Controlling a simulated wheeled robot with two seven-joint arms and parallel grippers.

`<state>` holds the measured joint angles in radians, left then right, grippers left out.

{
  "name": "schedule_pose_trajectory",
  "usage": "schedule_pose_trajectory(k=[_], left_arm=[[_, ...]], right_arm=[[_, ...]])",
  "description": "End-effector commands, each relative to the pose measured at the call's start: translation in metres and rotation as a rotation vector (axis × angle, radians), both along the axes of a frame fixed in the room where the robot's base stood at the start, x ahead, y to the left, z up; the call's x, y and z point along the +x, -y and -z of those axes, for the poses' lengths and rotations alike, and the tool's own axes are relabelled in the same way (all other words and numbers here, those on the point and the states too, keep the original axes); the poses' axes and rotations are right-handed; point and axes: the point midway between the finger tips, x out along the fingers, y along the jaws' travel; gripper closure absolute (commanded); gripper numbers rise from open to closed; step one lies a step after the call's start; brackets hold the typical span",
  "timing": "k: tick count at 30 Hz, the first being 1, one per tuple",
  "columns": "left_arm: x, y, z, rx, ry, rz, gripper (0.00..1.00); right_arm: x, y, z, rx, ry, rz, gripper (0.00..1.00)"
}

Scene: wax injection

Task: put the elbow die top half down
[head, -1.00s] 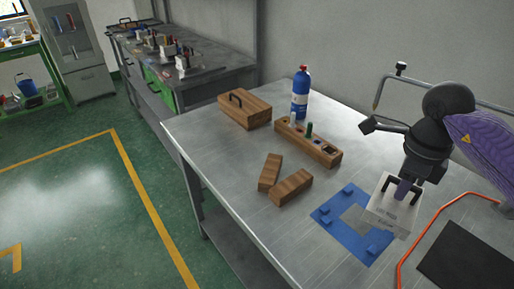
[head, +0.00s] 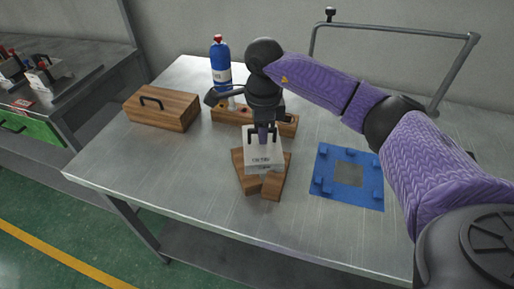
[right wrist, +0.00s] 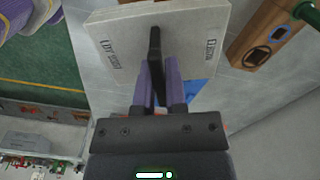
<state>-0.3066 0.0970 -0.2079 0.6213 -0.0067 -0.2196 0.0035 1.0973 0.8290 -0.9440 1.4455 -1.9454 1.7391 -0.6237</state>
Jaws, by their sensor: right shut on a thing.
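The elbow die top half (head: 263,158) is a pale grey block with printed lettering and a black handle; it also shows in the right wrist view (right wrist: 122,45). My right gripper (head: 263,132) is shut on its handle, and its purple fingers show in the right wrist view (right wrist: 158,85). In the head view the die half is in front of two wooden blocks, the left one (head: 241,172) and the right one (head: 274,187), partly covering them. I cannot tell whether it touches them. My left gripper is not in view.
A blue fixture plate (head: 328,192) with raised tabs lies to the right, empty. Behind are a wooden rack (head: 285,127), a blue bottle (head: 220,65) and a wooden box with a handle (head: 165,108). The metal table (head: 150,175) is clear at front left.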

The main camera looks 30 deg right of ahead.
Motion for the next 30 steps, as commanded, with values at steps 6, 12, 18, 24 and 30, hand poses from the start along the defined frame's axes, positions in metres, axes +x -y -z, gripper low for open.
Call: schedule_pose_trajectory(k=[6, 12, 18, 24, 30], left_arm=[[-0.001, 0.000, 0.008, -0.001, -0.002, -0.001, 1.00], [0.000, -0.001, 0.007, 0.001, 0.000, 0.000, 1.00], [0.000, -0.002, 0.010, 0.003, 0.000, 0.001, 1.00], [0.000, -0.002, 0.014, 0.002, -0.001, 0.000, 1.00], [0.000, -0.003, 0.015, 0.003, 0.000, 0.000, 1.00]], right_arm=[[0.000, 0.000, 0.035, 0.000, -0.001, 0.000, 1.00], [0.000, 0.000, 0.036, 0.001, 0.003, -0.001, 1.00], [0.000, 0.000, 0.041, 0.000, 0.001, -0.001, 1.00], [0.000, 0.000, 0.047, 0.000, 0.001, -0.001, 1.00], [0.000, 0.000, 0.049, -0.001, 0.000, -0.001, 0.81]])
